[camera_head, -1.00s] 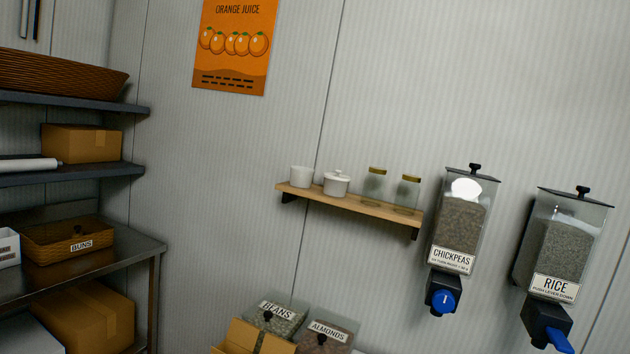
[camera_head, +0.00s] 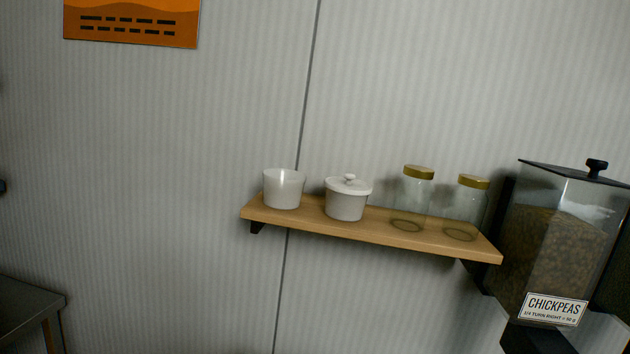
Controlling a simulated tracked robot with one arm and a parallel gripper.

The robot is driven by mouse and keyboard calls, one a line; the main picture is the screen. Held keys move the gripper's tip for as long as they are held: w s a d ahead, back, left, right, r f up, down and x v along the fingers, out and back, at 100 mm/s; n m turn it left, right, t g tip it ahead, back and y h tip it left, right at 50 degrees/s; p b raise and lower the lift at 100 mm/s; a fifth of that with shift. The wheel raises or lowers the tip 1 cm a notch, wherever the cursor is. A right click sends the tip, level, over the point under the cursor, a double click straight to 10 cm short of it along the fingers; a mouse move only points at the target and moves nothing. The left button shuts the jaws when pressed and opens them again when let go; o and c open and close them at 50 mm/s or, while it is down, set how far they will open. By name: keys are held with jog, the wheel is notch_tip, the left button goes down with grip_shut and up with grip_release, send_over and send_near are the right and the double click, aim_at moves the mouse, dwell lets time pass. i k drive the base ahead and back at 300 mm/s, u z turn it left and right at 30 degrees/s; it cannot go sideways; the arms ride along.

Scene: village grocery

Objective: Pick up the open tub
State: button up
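The open tub (camera_head: 283,190) is a white, lidless cup-shaped container. It stands upright at the left end of a wooden wall shelf (camera_head: 350,231). Just right of it, with a small gap, stands a similar white tub with a knobbed lid (camera_head: 346,200). My gripper does not show in the view, so its state is hidden.
Two clear jars with gold lids (camera_head: 414,193) stand on the right part of the shelf. A chickpeas dispenser (camera_head: 562,245) hangs on the wall to the right. A metal table corner (camera_head: 30,305) shows at lower left. An orange poster (camera_head: 133,22) hangs upper left. Wall left of the shelf is clear.

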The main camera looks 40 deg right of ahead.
aim_at(282, 188)
jog(key=z, duration=0.15)
jog(key=i, duration=0.9)
jog(key=z, duration=0.25)
